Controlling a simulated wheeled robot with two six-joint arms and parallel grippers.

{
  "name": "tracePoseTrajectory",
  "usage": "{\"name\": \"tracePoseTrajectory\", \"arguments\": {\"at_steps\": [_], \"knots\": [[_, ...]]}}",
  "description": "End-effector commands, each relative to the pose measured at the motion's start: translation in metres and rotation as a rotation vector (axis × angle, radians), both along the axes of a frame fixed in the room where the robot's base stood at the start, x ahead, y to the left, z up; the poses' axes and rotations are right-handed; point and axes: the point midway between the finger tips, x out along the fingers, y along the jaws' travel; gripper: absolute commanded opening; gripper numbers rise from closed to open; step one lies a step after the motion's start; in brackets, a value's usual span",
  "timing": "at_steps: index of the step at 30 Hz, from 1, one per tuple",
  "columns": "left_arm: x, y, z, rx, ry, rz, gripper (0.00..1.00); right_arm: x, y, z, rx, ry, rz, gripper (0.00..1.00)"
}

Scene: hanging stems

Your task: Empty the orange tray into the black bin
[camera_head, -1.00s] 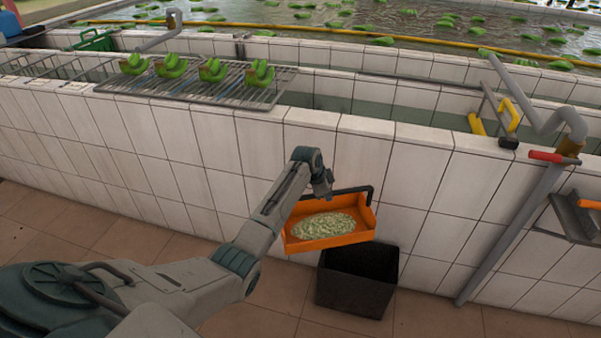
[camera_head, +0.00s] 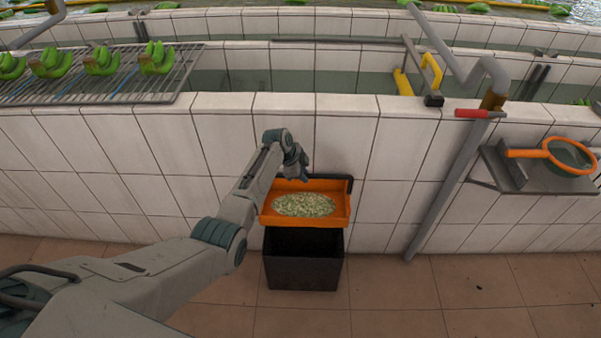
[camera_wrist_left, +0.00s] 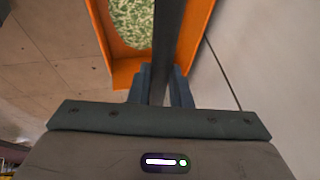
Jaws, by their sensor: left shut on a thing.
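The orange tray (camera_head: 340,206) hangs in front of the tiled wall with a heap of pale green bits (camera_head: 304,204) in it. It looks about level in the head view. My left gripper (camera_head: 303,178) is at the tray's back edge, shut on its dark handle bar (camera_head: 338,178). In the left wrist view the gripper (camera_wrist_left: 160,85) holds the dark bar, with the orange tray (camera_wrist_left: 126,70) beyond it. The black bin (camera_head: 303,272) stands on the floor below the tray, its opening partly hidden by the tray. My right gripper is not in view.
The tiled wall (camera_head: 410,150) rises close behind the tray and bin. Green banana bunches (camera_head: 102,62) lie on a metal rack (camera_head: 120,88) at upper left. A grey pipe (camera_head: 447,180) and a shelf with an orange-rimmed strainer (camera_head: 570,155) are at right. Floor on the right is clear.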

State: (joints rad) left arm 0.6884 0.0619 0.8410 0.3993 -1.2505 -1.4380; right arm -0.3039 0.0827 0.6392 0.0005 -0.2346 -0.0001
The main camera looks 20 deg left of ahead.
Motion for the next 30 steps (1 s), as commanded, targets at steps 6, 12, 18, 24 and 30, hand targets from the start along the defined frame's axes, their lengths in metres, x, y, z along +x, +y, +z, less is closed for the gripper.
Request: {"name": "tracePoseTrajectory", "arguments": {"at_steps": [6,12,18,24,30], "knots": [[-0.01,-0.004,0.002,0.016,-0.057,-0.003,0.0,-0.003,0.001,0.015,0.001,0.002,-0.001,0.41],[-0.029,-0.009,-0.001,0.048,-0.171,-0.001,0.0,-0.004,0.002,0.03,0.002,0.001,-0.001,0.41],[-0.048,-0.014,-0.004,0.083,-0.297,0.0,0.0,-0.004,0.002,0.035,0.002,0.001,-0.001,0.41],[-0.065,-0.019,-0.013,0.118,-0.416,-0.001,0.0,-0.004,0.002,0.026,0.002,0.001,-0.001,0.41],[-0.082,-0.024,-0.024,0.148,-0.521,0.0,0.0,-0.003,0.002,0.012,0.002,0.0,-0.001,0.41]]}}
